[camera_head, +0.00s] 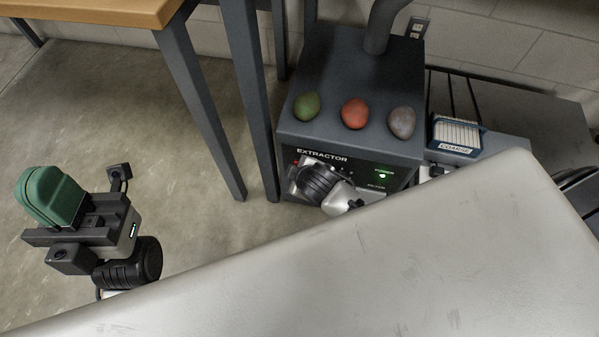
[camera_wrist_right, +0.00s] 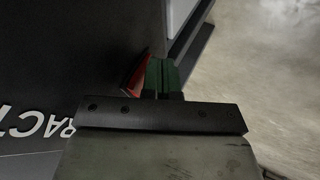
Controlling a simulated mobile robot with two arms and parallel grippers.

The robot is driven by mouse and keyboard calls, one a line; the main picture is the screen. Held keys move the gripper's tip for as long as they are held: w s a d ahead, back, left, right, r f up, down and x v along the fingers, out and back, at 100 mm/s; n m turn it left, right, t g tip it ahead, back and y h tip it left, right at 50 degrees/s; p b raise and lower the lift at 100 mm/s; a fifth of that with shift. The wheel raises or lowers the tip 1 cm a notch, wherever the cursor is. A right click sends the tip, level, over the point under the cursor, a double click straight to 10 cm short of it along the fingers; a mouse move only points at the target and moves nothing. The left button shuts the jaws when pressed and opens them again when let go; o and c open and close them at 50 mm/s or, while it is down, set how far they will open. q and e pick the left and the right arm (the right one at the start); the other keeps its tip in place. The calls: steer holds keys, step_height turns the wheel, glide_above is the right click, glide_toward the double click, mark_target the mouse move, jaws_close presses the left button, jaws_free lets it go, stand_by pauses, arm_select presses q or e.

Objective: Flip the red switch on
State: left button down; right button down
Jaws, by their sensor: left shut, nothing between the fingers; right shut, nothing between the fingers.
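The red switch (camera_wrist_right: 137,82) is on the dark front panel of the extractor (camera_head: 350,95). In the right wrist view it appears as a red tilted wedge; in the head view only a small red part (camera_head: 295,162) shows beside my right wrist. My right gripper (camera_wrist_right: 161,76) has its green fingers shut and empty, right beside the switch; I cannot tell whether they touch it. In the head view my right arm hides its fingers and part of the panel. My left gripper (camera_head: 50,195) is shut and empty, far left above the floor.
A green egg (camera_head: 307,106), a red egg (camera_head: 355,113) and a grey egg (camera_head: 402,122) sit on the extractor. A green lamp (camera_head: 382,176) glows on its panel. A blue box marked COARSE (camera_head: 455,137) stands to the right. A wooden-topped table (camera_head: 90,10) is upper left.

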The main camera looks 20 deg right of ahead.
steer(key=shift+r+p, duration=0.85)
steer(key=shift+p, duration=0.4)
